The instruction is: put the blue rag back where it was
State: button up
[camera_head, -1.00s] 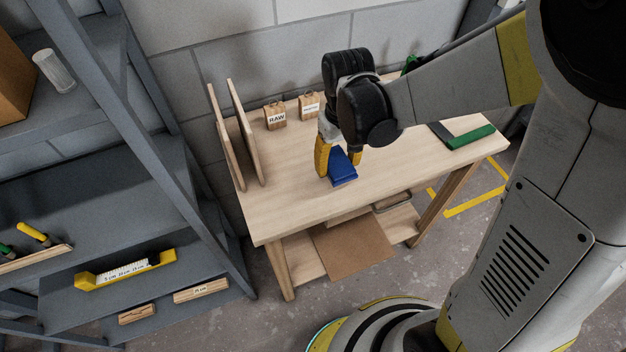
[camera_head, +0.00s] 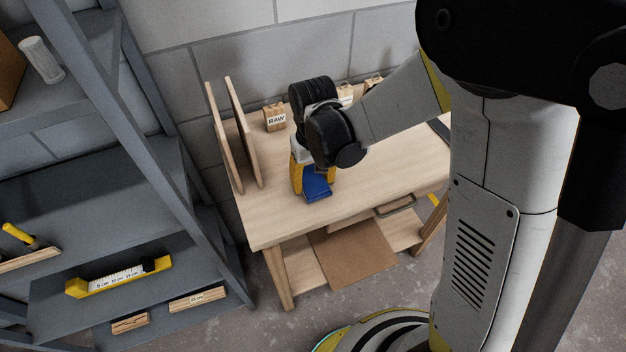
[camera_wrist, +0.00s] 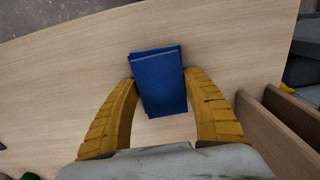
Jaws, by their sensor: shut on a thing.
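The blue rag (camera_head: 317,187) is a folded flat piece between the yellow fingers of my gripper (camera_head: 314,178), over the wooden bench top. In the wrist view the rag (camera_wrist: 158,82) is held by its sides, with a finger pressed on its left and right edges. My gripper (camera_wrist: 160,105) is shut on it. I cannot tell whether the rag touches the bench or hangs just above it.
The bench (camera_head: 270,225) is clear in front. Two upright wooden boards (camera_head: 240,135) stand at its left end. A block marked RAW (camera_head: 275,117) stands at the back. A grey shelf rack (camera_head: 110,200) stands to the left.

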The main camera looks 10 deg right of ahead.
aim_at(313, 179)
jog(key=o, duration=1.1)
jog(key=shift+f, duration=0.1)
notch_tip(313, 179, up, 12)
jog(key=r+p, duration=0.1)
jog(key=p, duration=0.3)
jog(key=s+d+r+m+t, duration=0.1)
jog(key=s+d+r+t, duration=0.1)
jog(key=s+d+r, duration=0.1)
jog(key=s+d+r+m+t, duration=0.1)
jog(key=s+d+r+t, duration=0.1)
jog(key=d, duration=0.4)
jog(key=s+d+r+m+t, duration=0.1)
jog(key=s+d+r+t, duration=0.2)
jog(key=s+d+r, duration=0.1)
jog(key=shift+s+d+r, duration=0.15)
jog(key=shift+s+r, duration=0.05)
jog(key=shift+s, duration=0.25)
jog(key=shift+s+d+r, duration=0.1)
jog(key=shift+s+r, duration=0.1)
jog(key=shift+s, duration=0.25)
